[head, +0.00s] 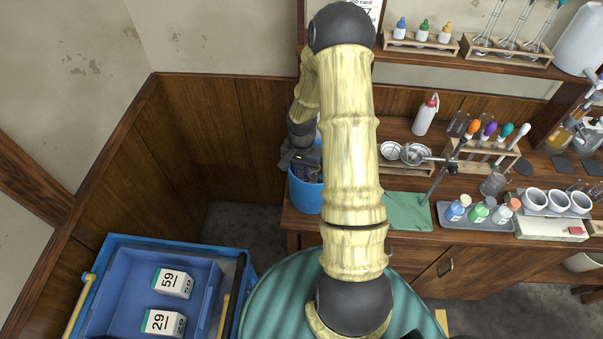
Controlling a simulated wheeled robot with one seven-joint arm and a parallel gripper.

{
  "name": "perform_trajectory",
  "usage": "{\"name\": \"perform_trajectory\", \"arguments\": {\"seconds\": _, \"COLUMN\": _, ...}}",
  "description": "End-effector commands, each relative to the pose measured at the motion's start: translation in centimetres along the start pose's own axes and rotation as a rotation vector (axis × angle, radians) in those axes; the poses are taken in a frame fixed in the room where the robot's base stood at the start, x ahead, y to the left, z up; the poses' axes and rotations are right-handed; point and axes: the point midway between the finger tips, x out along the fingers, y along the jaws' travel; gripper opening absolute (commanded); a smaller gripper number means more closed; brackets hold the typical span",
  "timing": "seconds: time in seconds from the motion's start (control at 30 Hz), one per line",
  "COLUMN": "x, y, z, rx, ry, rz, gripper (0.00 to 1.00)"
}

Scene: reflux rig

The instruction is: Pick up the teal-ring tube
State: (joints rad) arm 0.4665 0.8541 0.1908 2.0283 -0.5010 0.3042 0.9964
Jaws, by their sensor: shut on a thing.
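My gripper (304,162) is dark and partly hidden behind my own pale arm. It is over or beside a blue bin (307,196) at the left end of the wooden bench. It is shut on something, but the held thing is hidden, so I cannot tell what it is. I cannot make out a teal ring on any tube. A wooden rack (461,160) on the bench holds several tubes with coloured tops, one of them a teal-topped tube (506,131).
A white bottle (425,116), a clamp stand (437,182) on a green mat (408,212) and a tray of small bottles (460,222) crowd the bench. A blue crate (215,250) with numbered boxes stands lower left.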

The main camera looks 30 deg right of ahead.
Motion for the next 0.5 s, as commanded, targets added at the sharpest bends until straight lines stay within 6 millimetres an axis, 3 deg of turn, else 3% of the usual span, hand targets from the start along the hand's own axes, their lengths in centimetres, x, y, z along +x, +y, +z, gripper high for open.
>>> {"name": "perform_trajectory", "arguments": {"seconds": 0.27, "x": -1.5, "y": 0.0, "z": -0.1, "rx": 0.002, "ry": 0.003, "rz": -0.002, "gripper": 0.04}}
{"name": "perform_trajectory", "arguments": {"seconds": 0.5, "x": -5.2, "y": 0.0, "z": -0.1, "rx": 0.001, "ry": 0.005, "rz": -0.003, "gripper": 0.04}}
